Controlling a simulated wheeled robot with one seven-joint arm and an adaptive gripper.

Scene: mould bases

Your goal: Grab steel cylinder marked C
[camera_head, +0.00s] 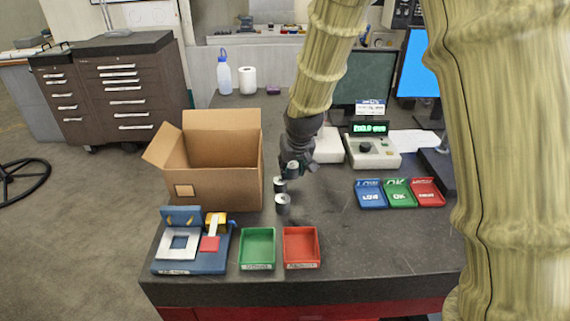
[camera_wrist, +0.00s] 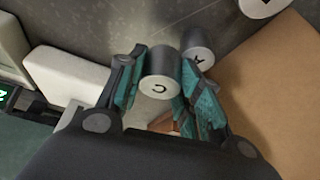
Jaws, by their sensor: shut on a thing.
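The steel cylinder marked C (camera_wrist: 158,90) is between the teal-padded fingers of my gripper (camera_wrist: 160,95) in the wrist view, with its lettered end facing the camera. My gripper is shut on it. In the head view my gripper (camera_head: 294,164) is just right of the cardboard box, with the held cylinder (camera_head: 292,168) at its fingers. A second cylinder, marked A (camera_wrist: 199,58), stands close beside the right finger in the wrist view. I cannot tell whether the held cylinder is clear of the table.
Two other cylinders (camera_head: 280,185) (camera_head: 283,203) stand in front of my gripper. The open cardboard box (camera_head: 225,187) is close on the left. Green (camera_head: 258,266) and red (camera_head: 301,264) trays are at the front. A scale (camera_head: 373,150) and LOW, OK and red bins (camera_head: 371,200) are right.

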